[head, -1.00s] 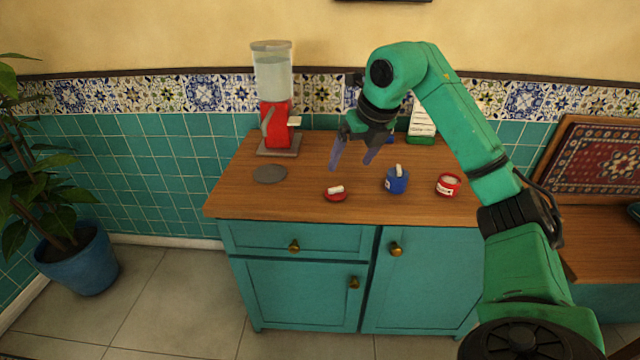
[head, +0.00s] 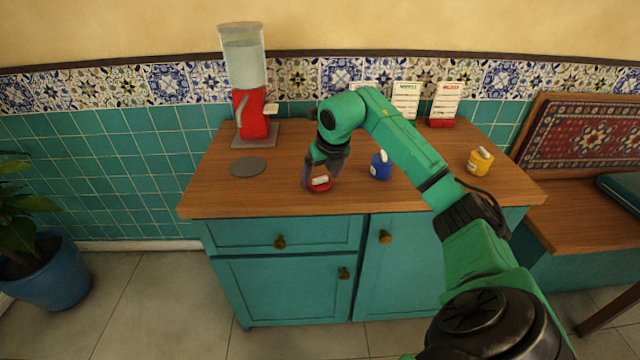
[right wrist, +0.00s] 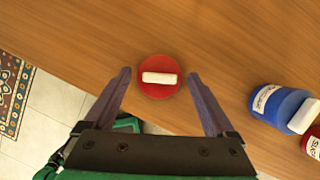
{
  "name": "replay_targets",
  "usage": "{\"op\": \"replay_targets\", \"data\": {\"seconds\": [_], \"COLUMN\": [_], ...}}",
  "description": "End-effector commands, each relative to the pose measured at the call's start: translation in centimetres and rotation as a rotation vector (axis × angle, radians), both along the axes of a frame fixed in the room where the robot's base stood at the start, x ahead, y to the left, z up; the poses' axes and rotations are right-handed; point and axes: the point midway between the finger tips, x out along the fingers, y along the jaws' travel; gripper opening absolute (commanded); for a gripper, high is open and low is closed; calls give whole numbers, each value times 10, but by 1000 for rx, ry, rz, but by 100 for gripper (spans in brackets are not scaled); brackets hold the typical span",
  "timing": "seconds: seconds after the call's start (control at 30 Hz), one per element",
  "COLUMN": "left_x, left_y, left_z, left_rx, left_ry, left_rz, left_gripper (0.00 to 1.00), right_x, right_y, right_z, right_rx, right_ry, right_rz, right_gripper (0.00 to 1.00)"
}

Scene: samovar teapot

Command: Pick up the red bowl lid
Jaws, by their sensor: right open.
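The red bowl lid (head: 320,184) is a small red disc with a white bar handle, lying on the wooden counter near its front edge. In the right wrist view the lid (right wrist: 159,90) lies between and slightly beyond the fingertips, with a gap to each finger. My right gripper (right wrist: 158,75) is open and empty, pointing down over the lid. In the head view the right gripper (head: 316,178) partly covers the lid. The red bowl (right wrist: 313,142) shows only in part at the right edge of the wrist view. My left gripper is not in view.
A red dispenser (head: 252,112) and a grey disc (head: 248,166) are at the left. Labelled cards (head: 405,100) stand at the back.

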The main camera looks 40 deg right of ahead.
Motion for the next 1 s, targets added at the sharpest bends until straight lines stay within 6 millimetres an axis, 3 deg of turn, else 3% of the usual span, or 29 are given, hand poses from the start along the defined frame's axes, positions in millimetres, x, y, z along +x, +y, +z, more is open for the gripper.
{"op": "replay_targets", "data": {"seconds": [0.13, 0.17, 0.3, 0.4, 0.63, 0.77, 0.87, 1.0], "left_x": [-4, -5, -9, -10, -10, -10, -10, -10], "left_y": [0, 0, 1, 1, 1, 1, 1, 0], "left_z": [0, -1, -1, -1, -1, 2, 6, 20], "left_rx": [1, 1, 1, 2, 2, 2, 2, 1], "left_ry": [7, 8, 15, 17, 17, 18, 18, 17], "left_rz": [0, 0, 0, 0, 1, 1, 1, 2], "left_gripper": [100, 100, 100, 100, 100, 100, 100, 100], "right_x": [0, 0, 0, 0, 0, 1, 1, 1], "right_y": [0, 0, 0, 0, 0, 0, -1, 0], "right_z": [0, 0, 0, 1, 3, 15, 39, 95], "right_rx": [0, 0, 0, 0, 0, -2, -1, 0], "right_ry": [-1, -1, -1, -1, -1, -3, -7, -9], "right_rz": [0, 0, 0, 0, 0, 0, -1, 0], "right_gripper": [90, 86, 33, 5, 5, 5, 5, 4]}}
